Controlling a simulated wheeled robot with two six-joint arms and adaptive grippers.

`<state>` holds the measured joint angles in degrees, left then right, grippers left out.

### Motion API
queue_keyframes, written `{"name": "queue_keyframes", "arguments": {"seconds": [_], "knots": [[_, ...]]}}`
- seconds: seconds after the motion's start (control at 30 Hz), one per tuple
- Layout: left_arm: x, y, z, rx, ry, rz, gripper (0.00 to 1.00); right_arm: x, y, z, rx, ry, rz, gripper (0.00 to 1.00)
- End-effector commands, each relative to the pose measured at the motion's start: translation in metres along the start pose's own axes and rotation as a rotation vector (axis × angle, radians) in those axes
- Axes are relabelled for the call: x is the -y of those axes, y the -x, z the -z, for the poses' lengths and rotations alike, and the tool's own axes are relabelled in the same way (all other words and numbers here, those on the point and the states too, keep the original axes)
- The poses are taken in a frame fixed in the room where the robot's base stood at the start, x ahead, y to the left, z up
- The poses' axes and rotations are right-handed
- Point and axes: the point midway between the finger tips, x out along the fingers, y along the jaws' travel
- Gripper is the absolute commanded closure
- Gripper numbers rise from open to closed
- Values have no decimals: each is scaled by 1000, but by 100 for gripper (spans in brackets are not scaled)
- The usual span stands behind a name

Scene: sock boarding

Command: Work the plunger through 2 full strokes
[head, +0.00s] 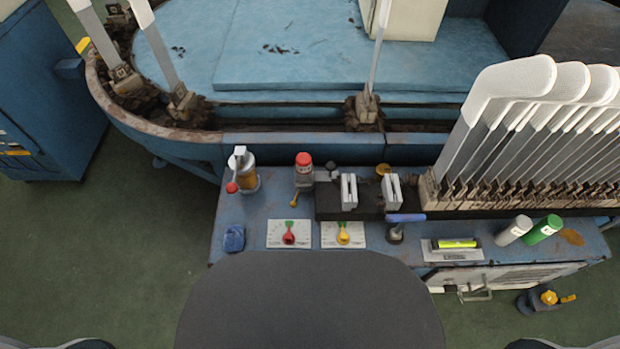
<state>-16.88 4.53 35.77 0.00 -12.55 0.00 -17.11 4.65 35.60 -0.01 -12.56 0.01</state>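A small pump-like device (243,172) stands upright at the left back of the blue bench. It has an amber body, a pale upper part and a red ball at its lower left; this may carry the plunger, but I cannot tell for sure. Beside it to the right stands a grey bottle-like part with a red cap (303,172). Neither of my grippers shows in the head view, and nothing is touching these things.
The blue bench (262,205) also bears dials with a red knob (289,237) and yellow knob (343,237), a blue-handled tool (404,219), and white and green bottles (544,229). White sock boards (510,85) rise at right. A blue cabinet (35,100) stands left.

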Motion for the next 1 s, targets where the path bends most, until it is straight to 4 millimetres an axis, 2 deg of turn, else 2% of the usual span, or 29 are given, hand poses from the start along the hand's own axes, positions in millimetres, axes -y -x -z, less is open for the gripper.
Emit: {"name": "queue_keyframes", "arguments": {"seconds": [0.03, 0.17, 0.2, 1.0], "knots": [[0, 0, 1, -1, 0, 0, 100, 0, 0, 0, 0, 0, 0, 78], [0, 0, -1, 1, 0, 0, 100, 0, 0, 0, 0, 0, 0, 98], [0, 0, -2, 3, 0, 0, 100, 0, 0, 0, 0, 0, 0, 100], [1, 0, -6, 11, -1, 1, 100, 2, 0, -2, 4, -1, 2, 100]]}}
